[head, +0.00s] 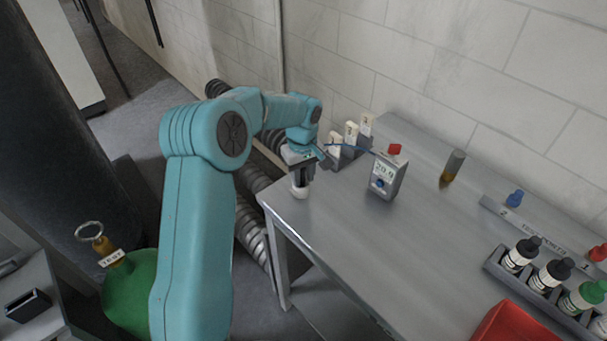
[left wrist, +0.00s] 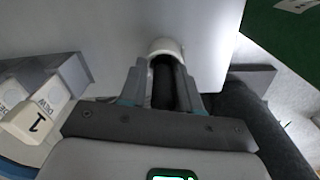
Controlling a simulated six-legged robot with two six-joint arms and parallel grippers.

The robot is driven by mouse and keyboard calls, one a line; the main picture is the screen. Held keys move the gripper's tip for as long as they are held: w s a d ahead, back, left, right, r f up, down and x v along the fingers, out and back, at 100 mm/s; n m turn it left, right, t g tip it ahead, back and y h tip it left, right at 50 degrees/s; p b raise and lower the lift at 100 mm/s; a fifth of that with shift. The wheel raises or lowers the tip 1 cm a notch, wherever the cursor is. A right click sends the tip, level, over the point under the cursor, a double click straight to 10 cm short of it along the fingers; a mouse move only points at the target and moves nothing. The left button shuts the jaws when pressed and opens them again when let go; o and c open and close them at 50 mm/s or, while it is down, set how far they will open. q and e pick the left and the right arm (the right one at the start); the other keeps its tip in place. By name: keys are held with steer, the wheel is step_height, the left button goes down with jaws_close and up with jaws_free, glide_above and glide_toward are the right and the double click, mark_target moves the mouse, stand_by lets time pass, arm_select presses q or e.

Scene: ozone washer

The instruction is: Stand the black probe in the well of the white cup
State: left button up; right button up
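My left gripper (head: 301,170) points down over the near-left corner of the steel table. The black probe (left wrist: 166,84) is between its fingers (left wrist: 165,88), which lie close against both sides, so it looks shut on the probe. The probe also shows dark below the gripper in the head view (head: 297,181), roughly upright. The white cup (head: 300,192) is directly under it on the table, and its rim (left wrist: 165,45) shows around the probe's far end in the left wrist view. How deep the tip sits is hidden. My right gripper is not in view.
A meter (head: 387,177) with a red top stands to the right, near a blue cable. Numbered cream blocks (head: 351,133) stand in a grey rack behind. A brown vial (head: 453,166), a bottle rack (head: 495,261) and a red bin (head: 515,325) are farther right. The table's front middle is clear.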

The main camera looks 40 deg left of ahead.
arm_select(q)
steer(key=shift+s+f, duration=0.5)
steer(key=shift+f, duration=0.1)
steer(key=shift+r+p, duration=0.4)
steer(key=shift+p, duration=0.1)
steer(key=shift+w+a+r, duration=0.1)
steer(key=shift+w+r, duration=0.1)
steer(key=shift+r, duration=0.15)
step_height(320, 180, up, 11)
steer(key=shift+w+f+b, duration=0.1)
steer(key=shift+w+b, duration=0.05)
steer(key=shift+b, duration=0.5)
steer(key=shift+a+r, duration=0.15)
steer(key=shift+r, duration=0.35)
steer(key=shift+d+r, duration=0.15)
steer(key=shift+d, duration=0.1)
steer(key=shift+a, duration=0.2)
steer(key=shift+d, duration=0.1)
